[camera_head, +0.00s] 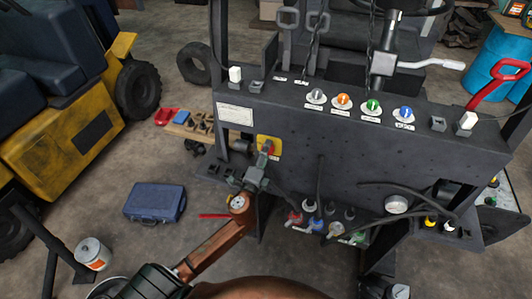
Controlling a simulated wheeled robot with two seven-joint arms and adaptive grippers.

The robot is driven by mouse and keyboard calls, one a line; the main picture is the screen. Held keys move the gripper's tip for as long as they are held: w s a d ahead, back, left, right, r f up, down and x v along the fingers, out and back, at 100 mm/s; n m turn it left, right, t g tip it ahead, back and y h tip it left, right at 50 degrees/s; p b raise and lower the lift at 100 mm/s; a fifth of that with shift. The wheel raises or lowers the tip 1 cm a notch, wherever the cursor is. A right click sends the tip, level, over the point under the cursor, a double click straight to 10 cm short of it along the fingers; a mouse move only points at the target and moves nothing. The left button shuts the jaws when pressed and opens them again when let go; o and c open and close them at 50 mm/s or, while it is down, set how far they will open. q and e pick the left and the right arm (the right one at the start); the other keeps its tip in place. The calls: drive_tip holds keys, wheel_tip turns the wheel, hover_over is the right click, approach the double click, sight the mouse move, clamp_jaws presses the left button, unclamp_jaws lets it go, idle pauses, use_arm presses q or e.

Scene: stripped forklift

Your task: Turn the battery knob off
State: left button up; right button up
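My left arm reaches up from the bottom left. The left gripper (262,160) is right at the knob, with its fingertips overlapping the knob's lower part in this view. I cannot tell whether the fingers touch or grip it, or whether they are open or shut. The knob's lower part is hidden by the gripper. My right gripper is not in view.
The dark panel (300,165) carries several coloured knobs along its top, such as an orange one (343,101), and white-topped switches. Cables and coloured fittings hang low on it. A blue case (155,203) and a can (92,253) stand on the floor at left.

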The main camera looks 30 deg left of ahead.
use_arm(q)
drive_tip(key=v, duration=1.2)
